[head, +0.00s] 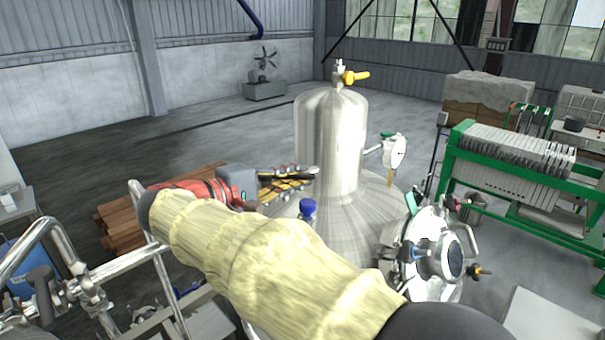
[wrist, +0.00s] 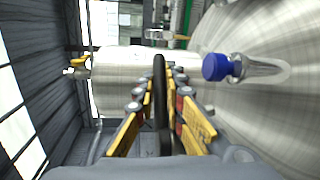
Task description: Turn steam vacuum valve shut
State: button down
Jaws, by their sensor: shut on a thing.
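My gripper (head: 300,178), with yellow and black fingers, reaches in from the left beside the steel tank's narrow upper dome (head: 330,140). In the wrist view its fingers are closed on a thin black handle (wrist: 160,100), seen edge-on between them. The handle's stem and mounting are hidden, and I cannot tell for sure that it is the steam vacuum valve. A valve with a yellow lever (head: 355,77) stands on top of the dome, apart from my gripper. A blue-capped fitting (head: 308,207) sits on the tank's shoulder just below my gripper, also apart from it.
A pressure gauge (head: 398,152) and a round manway cover (head: 437,252) are on the tank's right side. A green-framed filter press (head: 520,165) stands at right. Steel railings (head: 60,240) are near at left.

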jog(key=shift+s+f+m+g+h, duration=0.1)
jog(key=shift+s+m+g+h, duration=0.1)
jog(key=shift+m+g+h, duration=0.2)
jog(key=c, duration=2.1)
grip_release()
jog(key=shift+c, duration=0.2)
jog(key=v, duration=1.2)
